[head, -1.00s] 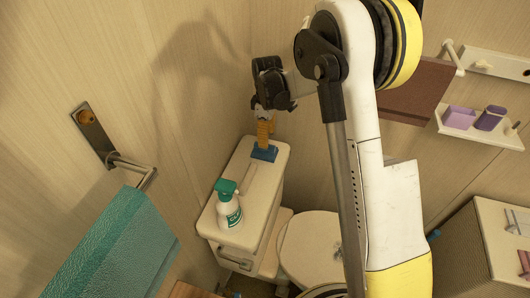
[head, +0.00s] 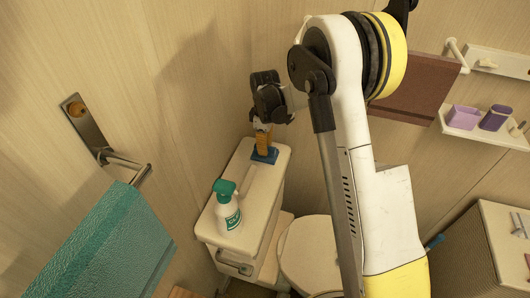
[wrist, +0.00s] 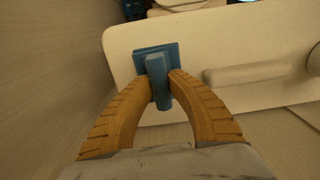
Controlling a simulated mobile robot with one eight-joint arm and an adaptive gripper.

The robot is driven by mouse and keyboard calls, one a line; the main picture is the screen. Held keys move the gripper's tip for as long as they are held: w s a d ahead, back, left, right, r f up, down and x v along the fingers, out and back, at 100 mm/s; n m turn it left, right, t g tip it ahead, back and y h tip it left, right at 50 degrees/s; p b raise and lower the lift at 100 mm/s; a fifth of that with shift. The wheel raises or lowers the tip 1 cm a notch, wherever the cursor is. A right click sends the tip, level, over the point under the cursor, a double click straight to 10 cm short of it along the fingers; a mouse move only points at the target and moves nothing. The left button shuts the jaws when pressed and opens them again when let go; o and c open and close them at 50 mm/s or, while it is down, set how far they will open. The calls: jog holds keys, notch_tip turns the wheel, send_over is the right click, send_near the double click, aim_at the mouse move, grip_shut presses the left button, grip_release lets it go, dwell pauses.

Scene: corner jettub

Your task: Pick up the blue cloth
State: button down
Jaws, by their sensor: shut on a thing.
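The blue cloth (head: 264,155) is at the far end of the pale toilet tank top (head: 247,190). In the wrist view the cloth (wrist: 158,80) shows as a flat square with a narrow raised part standing up from it. My gripper (head: 263,143) is above it, pointing down. In the wrist view the two orange fingers (wrist: 162,92) are closed on the raised part, one on each side. The cloth appears to rest on the tank top; I cannot see any gap beneath it.
A white spray bottle with a green head (head: 227,205) stands at the near end of the tank top. A teal towel (head: 105,245) hangs on a wall rail at left. Walls are close behind and left of the tank. The toilet lid (head: 308,252) is to the right.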

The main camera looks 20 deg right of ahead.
notch_tip(320, 180, up, 10)
jog(key=p, duration=0.4)
jog(key=c, duration=2.1)
grip_release()
grip_shut()
